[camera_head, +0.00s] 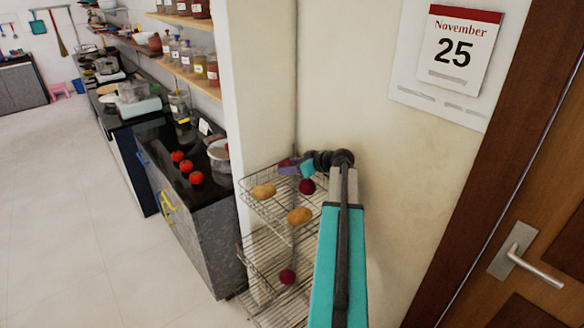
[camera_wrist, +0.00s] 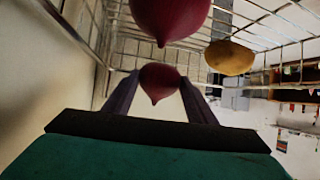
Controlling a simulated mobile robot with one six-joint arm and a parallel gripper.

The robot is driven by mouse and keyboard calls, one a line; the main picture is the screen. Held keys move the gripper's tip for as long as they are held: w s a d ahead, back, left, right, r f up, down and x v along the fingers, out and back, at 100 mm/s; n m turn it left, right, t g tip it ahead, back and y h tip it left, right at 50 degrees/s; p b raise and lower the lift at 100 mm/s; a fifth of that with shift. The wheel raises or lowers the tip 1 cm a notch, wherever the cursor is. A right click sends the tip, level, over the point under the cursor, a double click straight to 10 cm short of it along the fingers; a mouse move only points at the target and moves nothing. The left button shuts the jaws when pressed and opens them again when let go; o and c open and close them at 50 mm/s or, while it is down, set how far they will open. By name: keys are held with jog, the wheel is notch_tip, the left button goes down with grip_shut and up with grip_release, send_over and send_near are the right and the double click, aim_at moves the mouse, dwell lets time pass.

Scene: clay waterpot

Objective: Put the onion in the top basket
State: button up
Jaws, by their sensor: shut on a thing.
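A wire rack stands against the wall in the head view. My gripper (camera_head: 289,167) is at the back of the top basket. In the wrist view my gripper (camera_wrist: 159,84) is shut on an onion (camera_wrist: 160,78), its purple fingers on either side. That onion shows only partly in the head view (camera_head: 287,162). Whether it touches the basket cannot be told.
Another onion (camera_head: 287,276) lies in a lower basket. A counter with several tomatoes (camera_head: 187,166) and a pot (camera_head: 220,155) stands left of the rack. A wall backs the rack, and a wooden door (camera_head: 530,225) is at the right.

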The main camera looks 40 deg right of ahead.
jog(key=shift+f, duration=0.2)
jog(key=o, duration=1.1)
jog(key=shift+r+p, duration=0.35)
jog(key=shift+r, duration=0.05)
jog(key=shift+r+p, duration=0.45)
jog(key=shift+p, duration=0.25)
jog(key=b+v, duration=0.4)
jog(key=v, duration=0.7)
jog(key=shift+s, duration=0.45)
jog(key=shift+d, duration=0.1)
